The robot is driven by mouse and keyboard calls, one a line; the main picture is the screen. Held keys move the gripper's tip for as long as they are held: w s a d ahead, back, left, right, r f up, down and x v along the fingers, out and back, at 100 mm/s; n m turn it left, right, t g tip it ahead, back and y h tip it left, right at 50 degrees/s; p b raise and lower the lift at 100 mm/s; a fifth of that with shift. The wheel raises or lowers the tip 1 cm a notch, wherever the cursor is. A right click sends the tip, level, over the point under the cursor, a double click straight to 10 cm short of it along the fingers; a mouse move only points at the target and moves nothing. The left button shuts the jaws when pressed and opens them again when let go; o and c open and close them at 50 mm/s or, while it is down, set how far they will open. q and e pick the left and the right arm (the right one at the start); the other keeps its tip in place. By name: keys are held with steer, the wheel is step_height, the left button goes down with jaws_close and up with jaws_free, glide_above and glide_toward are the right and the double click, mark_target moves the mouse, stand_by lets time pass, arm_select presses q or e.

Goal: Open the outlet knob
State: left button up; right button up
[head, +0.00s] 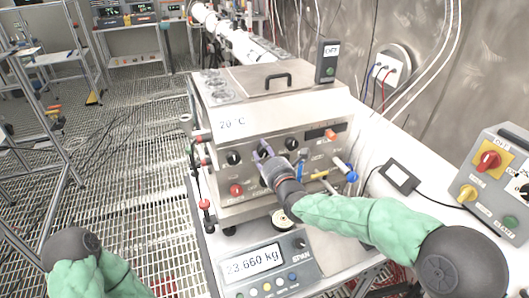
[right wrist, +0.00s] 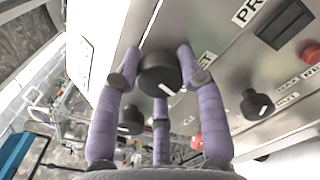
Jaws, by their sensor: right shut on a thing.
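A steel machine (head: 262,120) marked 20 °C stands on the bench, with a row of black knobs on its front panel. My right gripper (head: 264,153) is at the middle knob of this row. In the right wrist view, the purple fingers of my right gripper (right wrist: 160,66) are closed around a black knob (right wrist: 160,76) with a white mark. Other black knobs sit on the left (head: 234,157) and right (head: 291,143) of the panel. I cannot read which label belongs to the held knob. My left arm shows at the lower left, but its gripper is out of view.
A scale (head: 262,268) reading 23.660 kg stands in front of the machine. A blue-handled valve (head: 350,175) juts out at the panel's right. A grey control box (head: 497,175) with a red switch is at the far right. Grated floor lies to the left.

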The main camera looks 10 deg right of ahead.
steer(key=shift+f, duration=0.15)
steer(key=o, duration=1.2)
steer(key=shift+c, duration=0.2)
steer(key=s+d, duration=0.2)
steer(key=s, duration=0.9)
steer(key=shift+s, duration=0.4)
steer(key=shift+d, duration=0.1)
